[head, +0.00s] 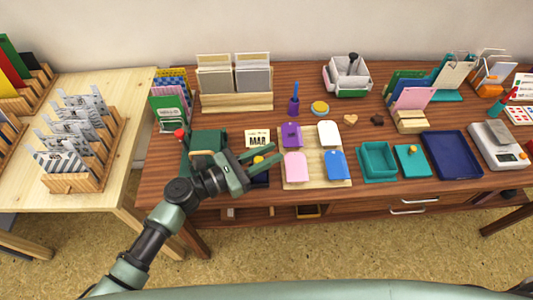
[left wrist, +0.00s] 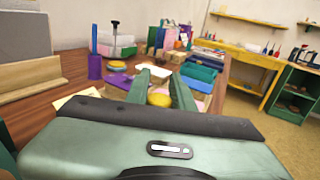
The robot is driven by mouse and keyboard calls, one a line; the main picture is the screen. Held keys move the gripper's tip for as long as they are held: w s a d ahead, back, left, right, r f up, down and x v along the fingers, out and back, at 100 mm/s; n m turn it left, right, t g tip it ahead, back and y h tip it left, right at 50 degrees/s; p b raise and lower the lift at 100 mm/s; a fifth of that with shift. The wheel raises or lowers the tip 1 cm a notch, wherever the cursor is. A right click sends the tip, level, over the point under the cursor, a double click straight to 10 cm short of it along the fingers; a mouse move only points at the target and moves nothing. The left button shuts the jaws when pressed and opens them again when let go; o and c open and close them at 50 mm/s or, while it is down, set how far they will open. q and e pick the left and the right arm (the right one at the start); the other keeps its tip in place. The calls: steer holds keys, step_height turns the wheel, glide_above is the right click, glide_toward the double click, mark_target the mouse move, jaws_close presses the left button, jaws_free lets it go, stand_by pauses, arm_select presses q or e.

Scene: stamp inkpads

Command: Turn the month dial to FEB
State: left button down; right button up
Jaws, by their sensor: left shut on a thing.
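The month dial shows a white card reading MAR (head: 257,138), upright behind a yellow knob (head: 258,159). A dark blue block (head: 260,180) lies below the knob, partly hidden by my gripper. My left gripper (head: 262,158) reaches in from the left, its two green fingers on either side of the yellow knob and shut on it. In the left wrist view the yellow knob (left wrist: 160,98) shows between the fingers (left wrist: 163,90). The card's face cannot be read there. My right gripper is in neither view.
Right beside the dial, a wooden tray (head: 318,184) bears purple, white, pink and blue pads. A dark green box (head: 208,140) stands close on the left. Behind are a purple cup (head: 293,107) and a wooden card rack (head: 237,102). Teal trays (head: 378,160) lie farther right.

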arm_select(q)
steer(key=shift+s+d+f+m+g+h+b, duration=0.15)
steer(key=shift+m+g+h+b, duration=0.2)
steer(key=shift+m+g, duration=0.35)
steer(key=shift+s+a+f+m+g+h+b, duration=0.15)
steer(key=shift+m+g+h+b, duration=0.2)
steer(key=shift+g, duration=0.55)
steer(key=shift+d+r, duration=0.15)
steer(key=c, duration=1.3)
jaws_free()
steer(key=shift+o, duration=0.2)
steer(key=shift+r, duration=0.1)
step_height(320, 180, up, 20)
steer(key=p, duration=0.3)
